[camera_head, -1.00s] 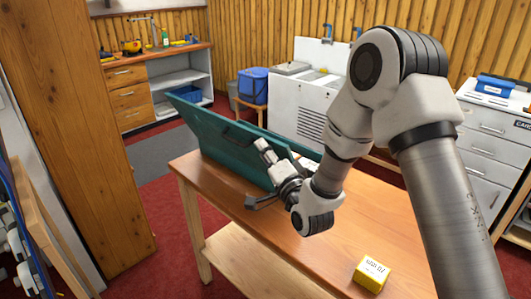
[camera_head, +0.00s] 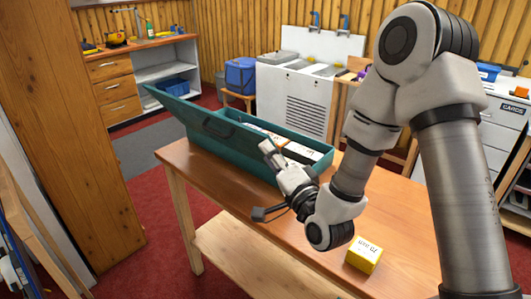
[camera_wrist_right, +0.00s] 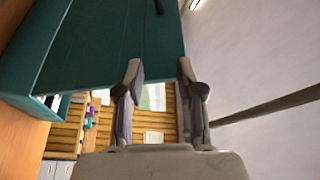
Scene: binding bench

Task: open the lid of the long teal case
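The long teal case (camera_head: 328,156) lies on the wooden table with its lid (camera_head: 185,114) standing open, tilted back toward the left. A dark handle (camera_head: 217,126) shows on the case. Boxes with white labels (camera_head: 303,152) show inside. My right gripper (camera_head: 265,181) is open and empty at the near right part of the case, its fingers spread; whether it touches the lid I cannot tell. In the right wrist view a teal panel (camera_wrist_right: 110,45) fills the upper left, beyond the open fingers (camera_wrist_right: 160,70). My left gripper is out of view.
A small yellow box (camera_head: 364,255) stands on the table (camera_head: 300,250) near its front right. A wooden post (camera_head: 65,120) stands at the left. A white cabinet (camera_head: 295,95) and a blue bin (camera_head: 241,76) are behind the table.

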